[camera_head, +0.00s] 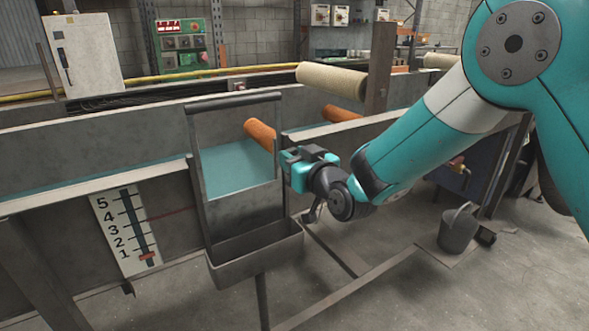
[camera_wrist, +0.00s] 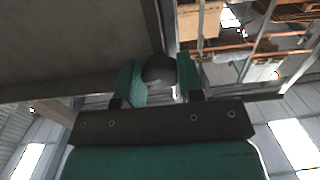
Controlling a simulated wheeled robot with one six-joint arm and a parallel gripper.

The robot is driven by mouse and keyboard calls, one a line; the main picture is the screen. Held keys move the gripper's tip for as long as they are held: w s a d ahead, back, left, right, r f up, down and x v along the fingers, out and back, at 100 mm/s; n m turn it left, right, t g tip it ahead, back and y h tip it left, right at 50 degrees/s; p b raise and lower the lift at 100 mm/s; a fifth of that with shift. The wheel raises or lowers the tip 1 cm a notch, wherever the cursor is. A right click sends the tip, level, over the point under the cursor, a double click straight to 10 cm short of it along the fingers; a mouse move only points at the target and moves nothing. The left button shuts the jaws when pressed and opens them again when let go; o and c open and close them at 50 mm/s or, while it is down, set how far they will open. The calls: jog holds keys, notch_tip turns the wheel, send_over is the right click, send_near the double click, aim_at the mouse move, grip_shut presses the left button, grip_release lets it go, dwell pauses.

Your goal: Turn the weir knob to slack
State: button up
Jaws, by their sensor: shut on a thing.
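My gripper (camera_head: 285,165) is at the right side of the metal weir frame (camera_head: 200,170) in the head view. In the wrist view its two teal fingers (camera_wrist: 160,78) are shut on a dark rounded knob (camera_wrist: 160,67), one finger on each side. The knob is hidden behind the gripper in the head view, and I cannot tell which way it is turned.
A metal trough (camera_head: 255,256) hangs below the frame. Blue-green water (camera_head: 236,167) and orange rollers (camera_head: 260,134) are behind it. A dark post (camera_head: 380,70) rises above my forearm.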

jog(key=shift+n+b, duration=0.3)
jog(key=shift+n, duration=0.1)
jog(key=o, duration=0.9)
jog(key=b+v, duration=0.7)
jog(key=v, duration=1)
jog(key=shift+s+d, duration=0.2)
